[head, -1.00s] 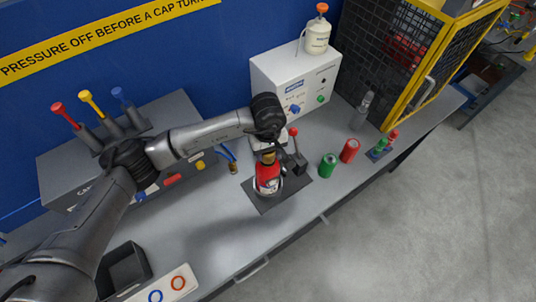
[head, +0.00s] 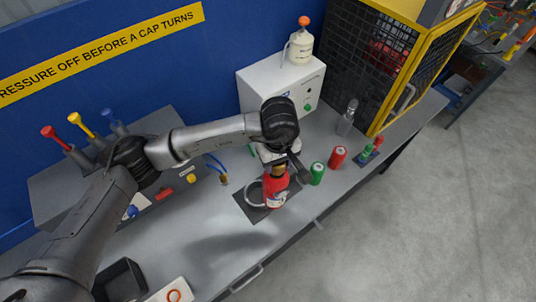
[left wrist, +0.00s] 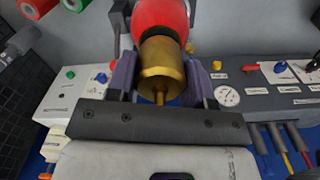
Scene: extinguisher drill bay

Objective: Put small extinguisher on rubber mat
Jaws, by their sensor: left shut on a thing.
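The small extinguisher (head: 275,190) is a red bottle with a pale label and a brass neck. My left gripper (head: 278,164) comes down on it from above and is shut on the neck. In the left wrist view the brass neck (left wrist: 161,62) sits between the two fingers, with the red body beyond. The dark rubber mat (head: 247,208) lies flat on the bench, with a pale ring (head: 252,191) on it. The extinguisher appears over the mat's right part, beside the ring. I cannot tell whether its base touches anything. My right gripper is not in view.
A green can (head: 317,173) and a red can (head: 337,157) stand just right of the extinguisher. A white control box (head: 262,84) is behind, with a yellow-framed cage (head: 400,85) at the right. A black bin (head: 121,281) sits front left. The bench's front edge is close.

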